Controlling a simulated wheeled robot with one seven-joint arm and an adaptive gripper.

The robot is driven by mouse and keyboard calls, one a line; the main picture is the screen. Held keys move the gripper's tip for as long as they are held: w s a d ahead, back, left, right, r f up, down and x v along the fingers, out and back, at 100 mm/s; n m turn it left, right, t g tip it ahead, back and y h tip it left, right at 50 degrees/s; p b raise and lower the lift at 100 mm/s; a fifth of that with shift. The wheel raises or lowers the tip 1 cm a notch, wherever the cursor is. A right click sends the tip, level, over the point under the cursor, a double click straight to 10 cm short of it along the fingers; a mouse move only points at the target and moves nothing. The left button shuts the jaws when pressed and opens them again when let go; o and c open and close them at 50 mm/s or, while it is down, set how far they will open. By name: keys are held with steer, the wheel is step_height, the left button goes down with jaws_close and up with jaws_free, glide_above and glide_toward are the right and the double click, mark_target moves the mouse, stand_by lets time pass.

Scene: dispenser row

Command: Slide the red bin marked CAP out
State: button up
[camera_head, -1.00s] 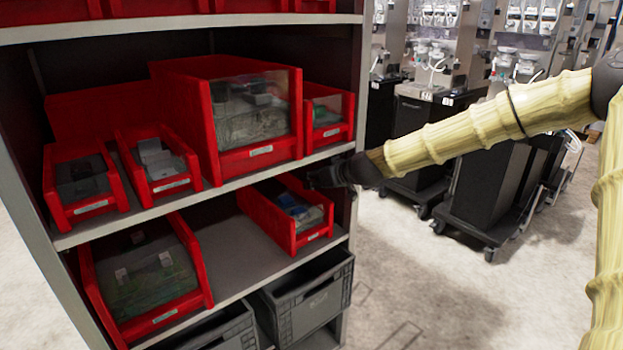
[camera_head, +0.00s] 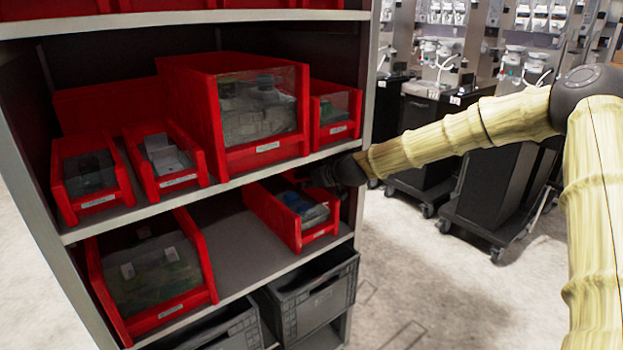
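Several red bins stand on the grey shelf unit, each with a small white front label too small to read, so I cannot tell which is marked CAP. My gripper (camera_head: 325,180) is at the right end of the lower bin shelf, right at a small red bin (camera_head: 287,230) with blue and grey contents. The gripper's dark fingers overlap the bin's back right part in the picture. I cannot tell whether they touch it or whether they are open. A larger red bin (camera_head: 207,262) stands left on the same shelf.
On the shelf above are two small red bins (camera_head: 66,195) (camera_head: 146,180), a tall red bin (camera_head: 206,110) and a narrow one (camera_head: 317,130). Grey crates (camera_head: 318,304) stand below. The shelf post (camera_head: 369,80) is close to my arm. Dark wheeled machines (camera_head: 490,190) stand behind; the floor right is clear.

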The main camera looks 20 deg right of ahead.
steer(key=shift+w, duration=0.15)
jaws_close()
steer(key=shift+a+f, duration=0.1)
stand_by(0.3)
